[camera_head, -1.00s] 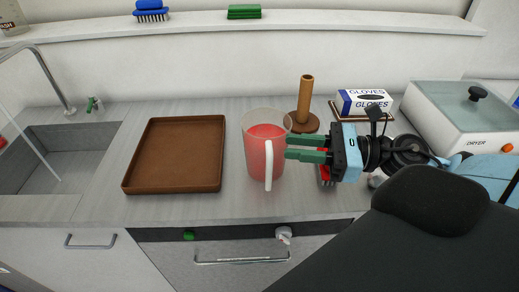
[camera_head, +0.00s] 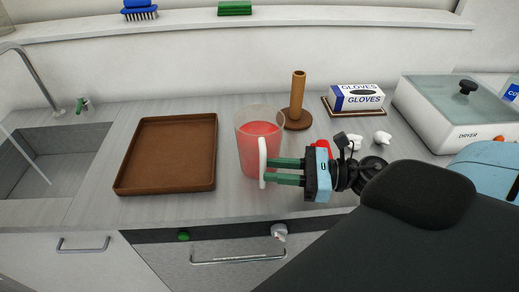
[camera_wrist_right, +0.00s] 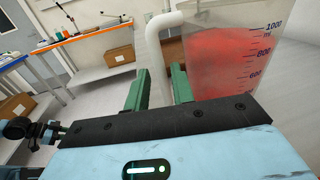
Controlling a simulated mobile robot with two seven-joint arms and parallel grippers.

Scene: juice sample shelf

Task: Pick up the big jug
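The big jug (camera_head: 248,150) is a clear measuring jug with red liquid, upright on the counter right of the brown tray. Its white handle (camera_head: 262,158) faces the front. My right gripper (camera_head: 270,171) has green fingers and reaches in from the right, with its tips at the handle. In the right wrist view the jug (camera_wrist_right: 225,60) is at the upper right, with printed volume marks. There the handle (camera_wrist_right: 153,55) comes down between the parted fingers (camera_wrist_right: 159,88), with gaps visible. The gripper looks open. My left gripper is not in view.
A brown tray (camera_head: 122,181) lies left of the jug, beside the sink (camera_head: 60,165). Behind the jug stands a wooden post on a round base (camera_head: 298,119). A glove box (camera_head: 358,98) and a dryer (camera_head: 450,118) stand to the right.

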